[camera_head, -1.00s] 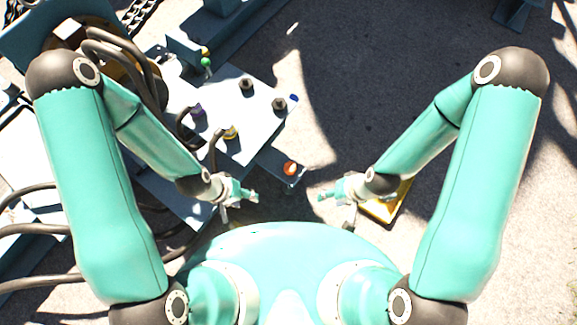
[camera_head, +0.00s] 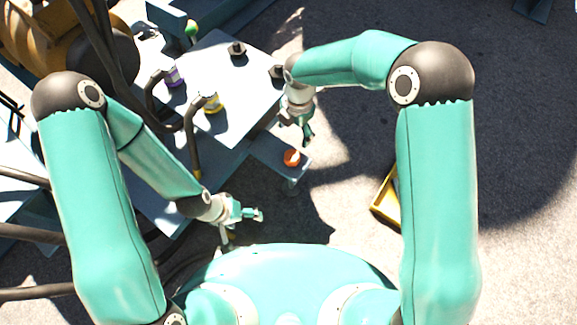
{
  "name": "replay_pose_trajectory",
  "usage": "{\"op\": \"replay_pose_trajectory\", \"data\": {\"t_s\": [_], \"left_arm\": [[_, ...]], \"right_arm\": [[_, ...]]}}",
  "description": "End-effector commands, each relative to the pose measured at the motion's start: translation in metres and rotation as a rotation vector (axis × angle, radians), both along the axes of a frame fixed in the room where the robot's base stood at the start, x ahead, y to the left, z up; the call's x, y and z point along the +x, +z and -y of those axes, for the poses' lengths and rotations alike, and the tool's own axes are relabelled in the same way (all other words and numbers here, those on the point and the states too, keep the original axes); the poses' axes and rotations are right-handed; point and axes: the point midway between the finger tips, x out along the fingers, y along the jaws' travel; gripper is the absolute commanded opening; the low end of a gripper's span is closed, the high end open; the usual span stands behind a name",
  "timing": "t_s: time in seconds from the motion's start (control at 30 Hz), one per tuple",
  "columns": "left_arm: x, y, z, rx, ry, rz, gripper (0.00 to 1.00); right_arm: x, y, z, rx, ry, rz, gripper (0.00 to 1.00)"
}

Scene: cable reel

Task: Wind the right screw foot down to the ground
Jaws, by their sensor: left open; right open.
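An orange-red knob (camera_head: 292,158) sits on a small grey-blue bracket (camera_head: 268,150) at the front right corner of the machine, and looks like the top of the screw foot. My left gripper (camera_head: 258,214) is open and empty, below and left of the knob, near my body.
The machine's pale top plate (camera_head: 225,60) carries cable plugs with a purple collar (camera_head: 173,76) and a yellow collar (camera_head: 212,104), plus dark sockets (camera_head: 237,48). A green-topped knob (camera_head: 192,28) stands behind. A yellow tray (camera_head: 384,200) lies on open ground at right.

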Motion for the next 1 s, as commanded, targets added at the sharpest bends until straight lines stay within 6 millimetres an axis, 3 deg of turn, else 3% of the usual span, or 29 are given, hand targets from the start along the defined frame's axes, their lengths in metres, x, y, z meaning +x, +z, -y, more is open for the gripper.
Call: {"op": "replay_pose_trajectory", "data": {"t_s": [0.03,0.23,0.37,0.8,1.0], "left_arm": [[0.000,-0.013,0.000,0.000,0.000,0.001,0.79],[0.000,-0.020,0.000,0.000,0.000,0.001,0.79],[0.000,-0.024,0.000,0.000,-0.001,0.001,0.79],[0.000,-0.056,0.000,0.000,0.000,0.001,0.79],[0.000,-0.067,0.000,0.000,0.000,0.000,0.79]], "right_arm": [[0.004,-0.005,-0.004,-0.014,0.057,0.012,0.77],[0.009,-0.006,-0.006,-0.040,0.147,0.020,0.77],[0.008,-0.022,-0.005,-0.041,0.146,0.017,0.77],[0.008,-0.115,-0.005,-0.040,0.143,0.016,0.77],[0.008,-0.149,-0.005,-0.038,0.143,0.017,0.77]]}}
